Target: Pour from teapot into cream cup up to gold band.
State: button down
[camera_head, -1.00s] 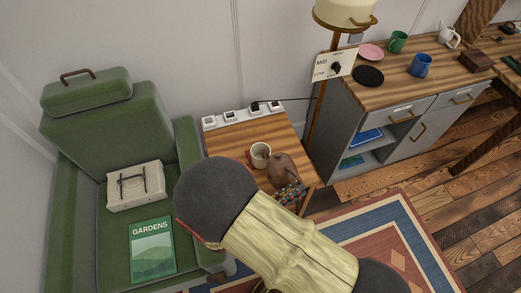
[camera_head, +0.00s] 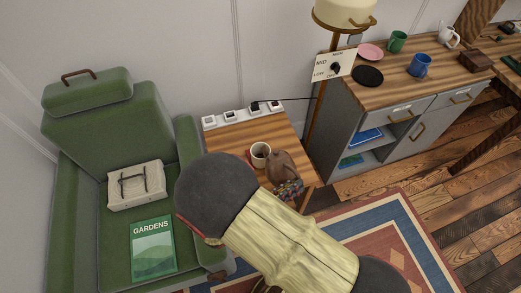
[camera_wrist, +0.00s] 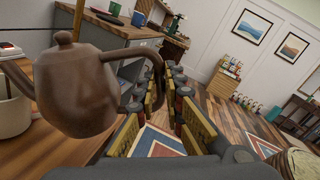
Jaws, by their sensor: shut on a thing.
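The brown teapot (camera_head: 281,166) hangs by its handle in my gripper (camera_head: 289,190), just right of the cream cup (camera_head: 254,156). In the wrist view the teapot (camera_wrist: 78,95) fills the left side, lid on, tilted somewhat toward its spout. My gripper (camera_wrist: 157,92) is shut on the handle at its right. The spout points left to the cup (camera_wrist: 12,115), which is cut off by the frame edge. The cup stands upright on the small wooden table and looks dark inside. I cannot make out a stream, the gold band or the exact level.
The small table (camera_head: 235,137) carries a power strip (camera_head: 232,116) along its back. A green armchair (camera_head: 105,120) stands left and a lamp post (camera_head: 318,110) right. A grey cabinet (camera_head: 350,120) with mugs and plates stands beyond it. My arm covers the table's front.

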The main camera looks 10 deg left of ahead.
jog(key=shift+n, duration=0.9)
jog(key=shift+w+a+r+p, duration=0.25)
jog(key=shift+w+a+r, duration=0.05)
jog(key=shift+r, duration=0.2)
jog(key=shift+w+a+r+p, duration=0.3)
jog(key=shift+a+r, duration=0.05)
jog(key=shift+r, duration=0.2)
jog(key=shift+w+a+r+p, duration=0.25)
jog(key=shift+w+a+r, duration=0.05)
jog(key=shift+r, duration=0.2)
dwell(5.3)
